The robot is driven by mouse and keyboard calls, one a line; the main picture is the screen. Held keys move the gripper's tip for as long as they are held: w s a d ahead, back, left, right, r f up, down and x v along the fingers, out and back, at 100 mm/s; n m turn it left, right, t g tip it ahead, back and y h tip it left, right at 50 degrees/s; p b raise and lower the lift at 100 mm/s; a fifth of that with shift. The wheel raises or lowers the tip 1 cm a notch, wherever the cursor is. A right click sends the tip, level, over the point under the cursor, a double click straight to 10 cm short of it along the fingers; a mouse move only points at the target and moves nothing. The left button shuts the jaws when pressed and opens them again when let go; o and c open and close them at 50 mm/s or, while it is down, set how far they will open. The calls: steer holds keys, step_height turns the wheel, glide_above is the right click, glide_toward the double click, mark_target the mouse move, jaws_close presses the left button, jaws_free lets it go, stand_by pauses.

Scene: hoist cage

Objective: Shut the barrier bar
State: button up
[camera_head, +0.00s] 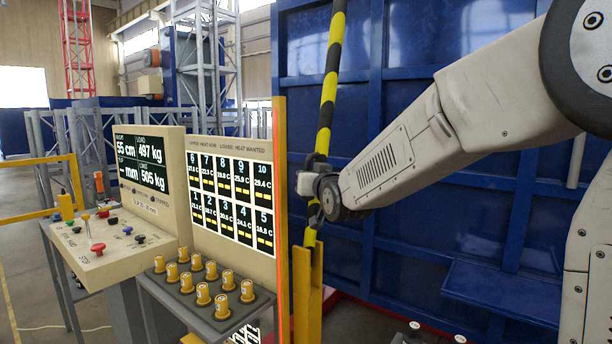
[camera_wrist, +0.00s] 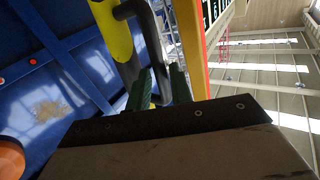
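The barrier bar (camera_head: 328,90), striped yellow and black, stands nearly upright in front of the blue wall. Its lower end is at a yellow post (camera_head: 308,290). In the wrist view the bar (camera_wrist: 112,42) is at the upper left, with a dark bent handle (camera_wrist: 149,25) on its side. My gripper (camera_head: 314,212) is at the bar's lower part and hides some of it. In the wrist view the green fingers of my gripper (camera_wrist: 160,85) lie on either side of the handle, with little gap, and look shut on it.
A control desk (camera_head: 105,250) with knobs and a display panel (camera_head: 236,150) stands close on the left. A shelf of yellow-capped knobs (camera_head: 208,290) juts forward below the panel. A blue ledge (camera_head: 500,290) sticks out at the lower right.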

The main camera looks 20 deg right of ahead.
steer(key=shift+w, duration=1.25)
jaws_close()
steer(key=shift+a, duration=0.15)
